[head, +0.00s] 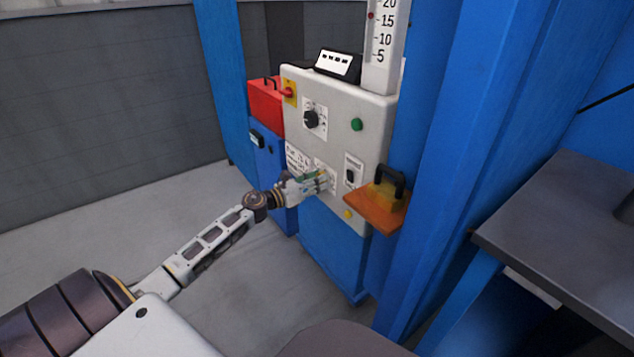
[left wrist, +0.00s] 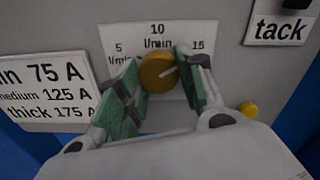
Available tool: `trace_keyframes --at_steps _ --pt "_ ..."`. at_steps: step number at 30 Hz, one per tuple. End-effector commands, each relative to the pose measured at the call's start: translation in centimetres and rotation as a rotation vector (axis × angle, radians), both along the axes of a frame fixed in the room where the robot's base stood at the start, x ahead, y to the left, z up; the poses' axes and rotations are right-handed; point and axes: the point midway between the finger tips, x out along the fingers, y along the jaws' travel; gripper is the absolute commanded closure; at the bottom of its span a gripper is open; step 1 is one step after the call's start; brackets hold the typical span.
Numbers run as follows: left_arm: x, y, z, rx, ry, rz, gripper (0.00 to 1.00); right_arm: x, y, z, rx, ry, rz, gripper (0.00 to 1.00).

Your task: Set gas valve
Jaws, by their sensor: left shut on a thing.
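The gas valve knob (left wrist: 158,71) is a round yellow-brown dial with a pale pointer line. It sits on a white scale label (left wrist: 117,38) marked 5, 10 and 15 l/min. The pointer line slants toward the upper right, on the 15 side. My left gripper (left wrist: 160,80) is shut on the knob, with a green finger pad on either side. In the head view my left gripper (head: 328,180) reaches the lower part of the grey control panel (head: 338,130) and hides the knob. My right gripper is not in view.
An orange shelf (head: 374,211) juts out to the right. A yellow button (left wrist: 248,109) is close to the right finger. A blue post (head: 470,140) stands at right.

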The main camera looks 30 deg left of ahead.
Motion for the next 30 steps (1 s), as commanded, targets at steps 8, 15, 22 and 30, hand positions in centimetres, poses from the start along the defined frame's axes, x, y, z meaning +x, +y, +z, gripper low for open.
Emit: trace_keyframes --at_steps 8,15,22,30 --pt "-0.1 -0.1 -0.3 -0.001 0.004 -0.003 0.41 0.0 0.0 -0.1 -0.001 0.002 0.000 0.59" --pt "0.0 -0.1 -0.1 -0.001 0.002 -0.001 0.41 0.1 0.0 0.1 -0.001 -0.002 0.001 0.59" --pt "-0.4 0.1 -0.1 -0.001 0.001 0.000 0.41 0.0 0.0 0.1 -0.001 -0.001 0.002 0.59" --pt "-1.9 0.7 -0.2 -0.001 0.003 -0.001 0.41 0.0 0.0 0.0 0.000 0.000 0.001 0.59"
